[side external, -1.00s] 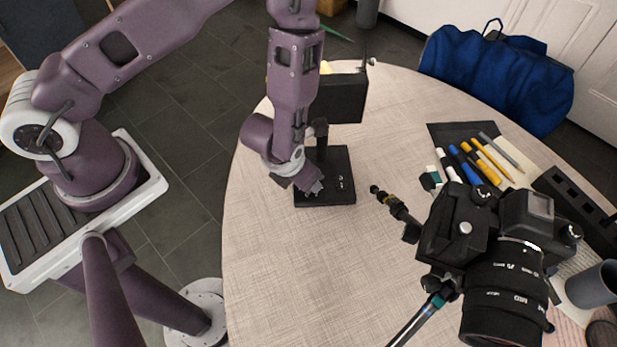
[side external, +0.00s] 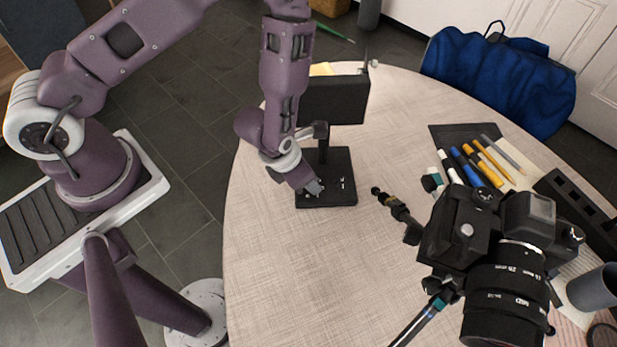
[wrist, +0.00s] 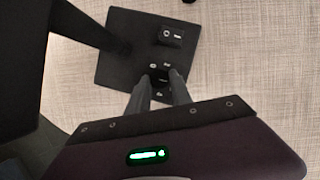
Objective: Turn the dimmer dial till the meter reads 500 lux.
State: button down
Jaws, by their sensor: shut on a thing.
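The lamp's black square base (side external: 341,165) stands on the round table, with a post and a dark rectangular lamp head (side external: 334,99) above it. In the wrist view the base (wrist: 122,70) shows small white markings. My gripper (side external: 316,188) is at the front left part of the base. In the wrist view my gripper (wrist: 160,82) has its fingers closed around the small dark dimmer dial (wrist: 160,73), which they partly hide. A small raised black block (wrist: 171,36) with white marks sits on the base beyond the dial. I cannot make out a meter reading.
A camera (side external: 490,240) on a tripod stands at the right of the round table (side external: 290,270). Pens (side external: 472,165) lie on a dark mat behind it. A blue bag (side external: 500,80) is at the back. The table's front middle is clear.

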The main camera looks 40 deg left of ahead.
jog(key=c, duration=1.1)
grip_release()
jog(key=shift+c, duration=0.2)
jog(key=v, duration=0.7)
